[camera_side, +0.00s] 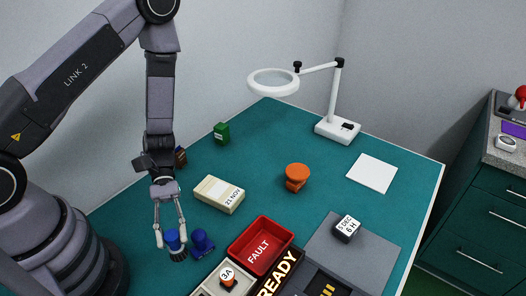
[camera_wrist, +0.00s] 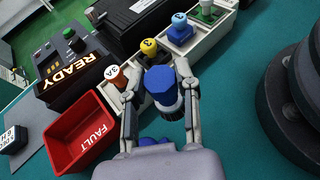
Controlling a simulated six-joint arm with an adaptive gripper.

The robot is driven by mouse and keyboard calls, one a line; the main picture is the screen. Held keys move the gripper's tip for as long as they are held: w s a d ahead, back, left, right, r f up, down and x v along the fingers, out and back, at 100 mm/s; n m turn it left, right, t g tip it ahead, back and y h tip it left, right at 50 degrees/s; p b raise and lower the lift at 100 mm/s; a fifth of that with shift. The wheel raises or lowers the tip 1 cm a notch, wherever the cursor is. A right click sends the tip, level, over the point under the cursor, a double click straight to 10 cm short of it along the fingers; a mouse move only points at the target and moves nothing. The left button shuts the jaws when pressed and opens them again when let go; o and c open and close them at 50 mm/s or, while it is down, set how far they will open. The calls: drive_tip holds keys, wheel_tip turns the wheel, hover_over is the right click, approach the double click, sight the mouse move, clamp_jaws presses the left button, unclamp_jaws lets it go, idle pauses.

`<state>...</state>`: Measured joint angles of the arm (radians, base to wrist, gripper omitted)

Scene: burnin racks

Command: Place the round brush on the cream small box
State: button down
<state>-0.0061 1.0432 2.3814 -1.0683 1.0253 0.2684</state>
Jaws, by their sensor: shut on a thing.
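My gripper (camera_side: 172,238) is shut on a blue piece (camera_side: 173,241) with a faceted top and a grey collar below, which I take to be the round brush. It also shows between the fingers in the wrist view (camera_wrist: 161,86). It is upright and low over the table; I cannot tell whether its base touches. The cream small box (camera_side: 219,194), marked 21 NOV, lies flat behind and to the right of my gripper in the side view. Its top is bare. The box is not in the wrist view.
Another blue piece (camera_side: 201,242) stands close right of my gripper. The red FAULT tray (camera_side: 262,246) and a pale rack (camera_wrist: 205,40) with several coloured pegs are nearby. An orange piece (camera_side: 296,176), green box (camera_side: 221,133) and magnifier lamp (camera_side: 337,128) stand farther off.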

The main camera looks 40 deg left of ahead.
drive_tip(key=shift+w+a+r+n, duration=0.15)
drive_tip(key=shift+w+r, duration=0.15)
drive_tip(key=shift+r, duration=0.2)
drive_tip(key=shift+w+d+r+n, duration=0.15)
drive_tip(key=shift+w+r, duration=0.15)
drive_tip(key=shift+r, duration=0.15)
drive_tip(key=w+a+n+t+h, duration=0.25)
drive_tip(key=w+n+t, duration=0.2)
drive_tip(key=w, duration=0.45)
drive_tip(key=n+t, duration=0.4)
drive_tip(key=t, duration=0.2)
hover_over(217, 190)
wheel_tip(217, 190, down, 2)
drive_tip(key=shift+g, duration=0.25)
drive_tip(key=shift+w+f, duration=0.15)
drive_tip(key=shift+f, duration=2)
drive_tip(key=c, duration=0.8)
unclamp_jaws()
drive_tip(key=shift+f, duration=0.1)
